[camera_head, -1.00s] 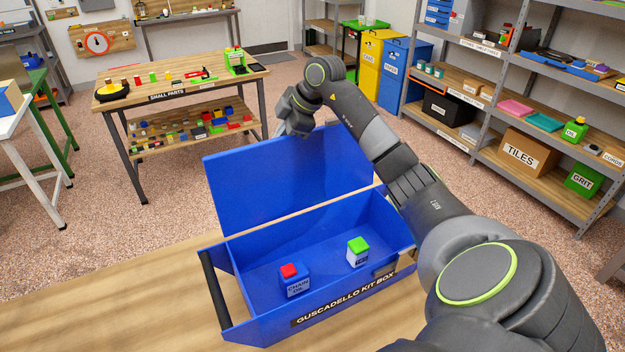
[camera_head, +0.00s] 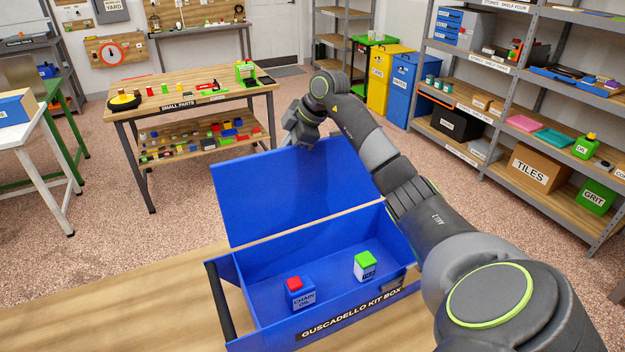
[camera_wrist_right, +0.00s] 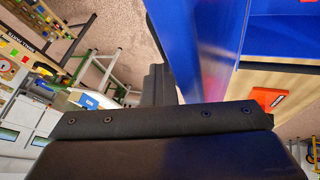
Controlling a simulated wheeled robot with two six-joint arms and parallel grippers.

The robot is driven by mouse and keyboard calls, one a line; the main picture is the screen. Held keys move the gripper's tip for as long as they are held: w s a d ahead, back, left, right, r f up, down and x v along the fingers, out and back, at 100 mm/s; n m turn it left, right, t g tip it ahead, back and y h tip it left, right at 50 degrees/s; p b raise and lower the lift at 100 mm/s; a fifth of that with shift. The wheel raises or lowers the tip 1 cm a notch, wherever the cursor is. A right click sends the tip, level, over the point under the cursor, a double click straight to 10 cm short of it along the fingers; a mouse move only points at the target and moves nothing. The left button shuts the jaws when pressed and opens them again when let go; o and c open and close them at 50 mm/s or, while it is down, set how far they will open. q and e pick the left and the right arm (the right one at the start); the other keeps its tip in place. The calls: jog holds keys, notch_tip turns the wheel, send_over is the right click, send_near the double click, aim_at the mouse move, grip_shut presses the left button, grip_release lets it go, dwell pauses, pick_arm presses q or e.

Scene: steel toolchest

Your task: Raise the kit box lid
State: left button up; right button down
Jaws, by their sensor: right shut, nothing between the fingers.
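The blue kit box (camera_head: 364,316) stands on the wooden bench with its front label facing me. Its blue lid (camera_head: 270,195) is raised and stands steeply up along the back edge, leaving the inside open to view. My right gripper (camera_head: 303,134) is at the lid's upper edge, on its far side; its fingertips are partly hidden in the head view. In the right wrist view the shut, empty fingers (camera_wrist_right: 160,84) are close beside the blue lid (camera_wrist_right: 190,45); contact is unclear. My left gripper is out of view.
Inside the box stand a red-capped chain oil container (camera_head: 301,297) and a green-capped container (camera_head: 365,266). The wooden bench top (camera_head: 150,305) is clear left of the box. A small parts table (camera_head: 185,105) stands beyond, and shelves (camera_head: 520,140) line the right.

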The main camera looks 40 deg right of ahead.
jog(key=b+v, duration=0.3)
jog(key=v, duration=1.4)
jog(key=shift+d, duration=0.1)
